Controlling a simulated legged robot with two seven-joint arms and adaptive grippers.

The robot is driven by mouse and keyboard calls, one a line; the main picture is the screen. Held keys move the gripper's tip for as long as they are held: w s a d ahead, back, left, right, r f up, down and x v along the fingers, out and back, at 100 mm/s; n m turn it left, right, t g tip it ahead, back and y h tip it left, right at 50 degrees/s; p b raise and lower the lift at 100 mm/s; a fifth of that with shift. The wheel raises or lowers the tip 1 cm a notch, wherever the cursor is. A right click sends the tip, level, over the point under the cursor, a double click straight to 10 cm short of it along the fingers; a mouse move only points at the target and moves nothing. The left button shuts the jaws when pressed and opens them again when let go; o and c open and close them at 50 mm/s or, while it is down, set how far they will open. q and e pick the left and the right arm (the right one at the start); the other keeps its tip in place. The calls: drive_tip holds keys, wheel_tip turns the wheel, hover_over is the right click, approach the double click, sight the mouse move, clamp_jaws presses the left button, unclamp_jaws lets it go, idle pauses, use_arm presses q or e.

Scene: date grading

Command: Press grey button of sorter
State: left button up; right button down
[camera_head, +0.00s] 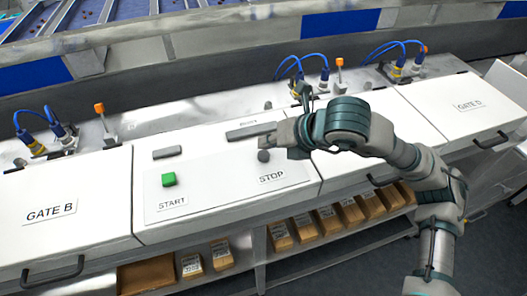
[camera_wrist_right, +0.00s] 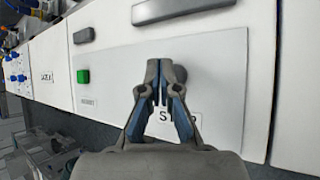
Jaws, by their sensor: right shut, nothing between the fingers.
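The sorter's white control panel (camera_head: 215,180) has a round dark grey button (camera_head: 263,156) above the STOP label (camera_head: 271,178). My right gripper (camera_head: 276,140) is shut and empty, just over the panel by the grey button. In the right wrist view its closed fingertips (camera_wrist_right: 160,66) lie beside the grey button (camera_wrist_right: 180,74) and partly cover the STOP label. I cannot tell whether they touch the button. The green button also shows there (camera_wrist_right: 83,76). My left gripper is not in view.
Grey bars (camera_head: 167,153) (camera_head: 248,131) lie on the panel near the buttons. White gate covers, GATE B (camera_head: 50,235) and GATE D (camera_head: 465,105), flank the panel. Blue cables (camera_head: 52,122) and orange-tipped levers (camera_head: 99,108) stand behind.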

sight(268, 155)
wheel_tip(268, 155, up, 3)
drive_tip(key=shift+a+f+p, duration=0.1)
drive_tip(key=shift+f+p, duration=0.05)
drive_tip(key=shift+p, duration=0.5)
drive_tip(key=shift+r+p, duration=0.55)
drive_tip(key=shift+r, duration=0.55)
